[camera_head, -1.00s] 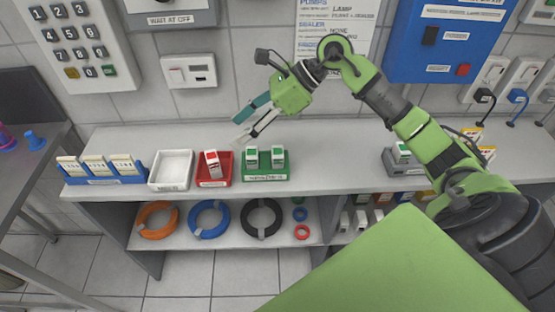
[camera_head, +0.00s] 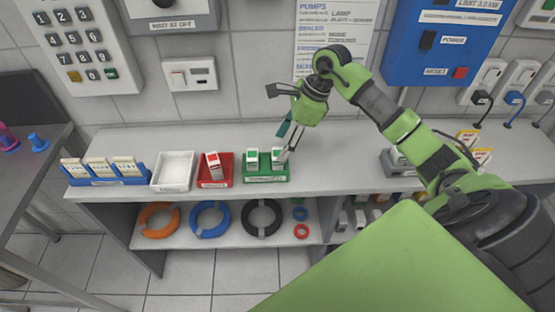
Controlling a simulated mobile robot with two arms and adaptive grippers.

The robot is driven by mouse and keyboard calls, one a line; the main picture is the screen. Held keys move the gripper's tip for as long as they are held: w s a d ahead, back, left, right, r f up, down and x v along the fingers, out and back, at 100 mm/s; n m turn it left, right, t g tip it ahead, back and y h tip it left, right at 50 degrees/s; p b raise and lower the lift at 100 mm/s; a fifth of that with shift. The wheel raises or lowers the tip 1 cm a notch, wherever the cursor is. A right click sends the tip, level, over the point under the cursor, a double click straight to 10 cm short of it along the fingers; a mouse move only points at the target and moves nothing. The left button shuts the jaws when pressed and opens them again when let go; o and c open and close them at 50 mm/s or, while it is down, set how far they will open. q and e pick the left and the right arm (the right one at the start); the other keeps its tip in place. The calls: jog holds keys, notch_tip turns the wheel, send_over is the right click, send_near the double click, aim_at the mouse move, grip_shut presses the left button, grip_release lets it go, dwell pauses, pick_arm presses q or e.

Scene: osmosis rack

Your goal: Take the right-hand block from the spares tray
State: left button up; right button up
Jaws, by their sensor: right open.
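The green spares tray (camera_head: 266,180) sits on the shelf top at the middle. Two white blocks with green marks stand in it: the left one (camera_head: 252,158) and the right-hand one (camera_head: 277,158). My right gripper (camera_head: 285,150) comes down from above right with its fingertips at the right-hand block, open. One finger overlaps the block's right side in the picture; whether it touches cannot be told. My left gripper is not in view.
A red tray (camera_head: 215,182) with a red-marked block stands left of the green tray. Further left are an empty white tray (camera_head: 173,187) and a blue card holder (camera_head: 107,182). Right of the green tray, the shelf top (camera_head: 340,172) is clear up to a grey unit.

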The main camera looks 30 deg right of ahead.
aim_at(278, 153)
jog(key=p+x, duration=0.2)
jog(key=x, duration=0.2)
jog(key=shift+s+a+f, duration=0.1)
jog(key=shift+s+f, duration=0.05)
jog(key=shift+f, duration=0.45)
jog(key=c, duration=1.2)
jog(key=shift+c, duration=0.2)
jog(key=shift+r, duration=0.2)
